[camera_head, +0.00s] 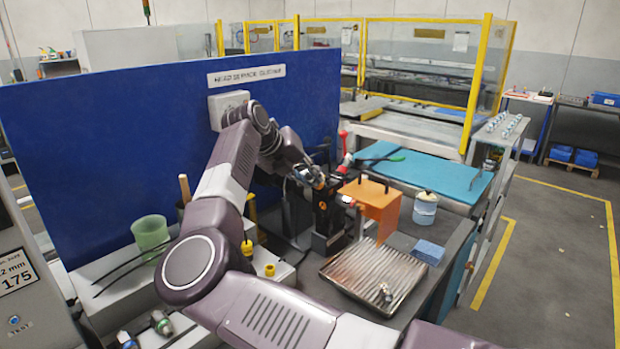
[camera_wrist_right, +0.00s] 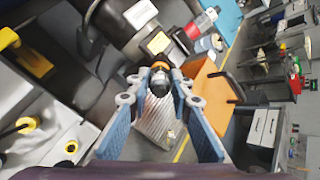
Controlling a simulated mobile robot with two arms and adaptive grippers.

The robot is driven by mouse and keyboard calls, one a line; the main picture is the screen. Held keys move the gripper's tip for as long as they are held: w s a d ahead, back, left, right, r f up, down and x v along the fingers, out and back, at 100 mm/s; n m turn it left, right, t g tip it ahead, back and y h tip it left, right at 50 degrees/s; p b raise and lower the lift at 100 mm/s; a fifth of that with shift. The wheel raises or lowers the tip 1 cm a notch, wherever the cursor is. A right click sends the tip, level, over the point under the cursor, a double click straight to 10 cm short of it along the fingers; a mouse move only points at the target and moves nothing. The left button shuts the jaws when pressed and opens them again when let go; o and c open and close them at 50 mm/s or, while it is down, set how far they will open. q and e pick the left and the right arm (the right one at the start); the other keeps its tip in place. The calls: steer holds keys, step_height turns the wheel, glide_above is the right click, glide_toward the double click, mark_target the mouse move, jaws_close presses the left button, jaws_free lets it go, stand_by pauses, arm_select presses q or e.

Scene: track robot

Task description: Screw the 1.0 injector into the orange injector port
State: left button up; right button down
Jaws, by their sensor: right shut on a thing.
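My right gripper (camera_head: 312,178) is above the black fixture in the head view. In the right wrist view my right gripper (camera_wrist_right: 158,84) is shut on a small dark cylindrical injector (camera_wrist_right: 159,82), with an orange-tan ring at its far end. Its size marking cannot be read. The black fixture (camera_head: 328,218) has a round orange port-like spot (camera_head: 323,207) on its front, just below the gripper. Whether the injector touches any port cannot be told. My left gripper is not in view.
An orange block stand (camera_head: 380,208) stands right of the fixture. A ribbed metal tray (camera_head: 350,275) with small metal parts lies in front. A green cup (camera_head: 150,233), a white-blue jar (camera_head: 425,208) and a blue panel (camera_head: 120,140) surround the work area. Yellow-capped parts (camera_head: 269,270) stand at left.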

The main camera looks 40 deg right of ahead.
steer(key=shift+f+m+b, duration=0.15)
steer(key=shift+m+b, duration=0.65)
steer(key=shift+m, duration=0.4)
steer(key=m+b, duration=0.1)
steer(key=m, duration=0.2)
steer(key=shift+m, duration=0.3)
steer(key=m+b, duration=0.1)
steer(key=m, duration=0.2)
steer(key=shift+m+b, duration=0.3)
steer(key=shift+m, duration=1.3)
steer(key=c, duration=1.6)
jaws_free()
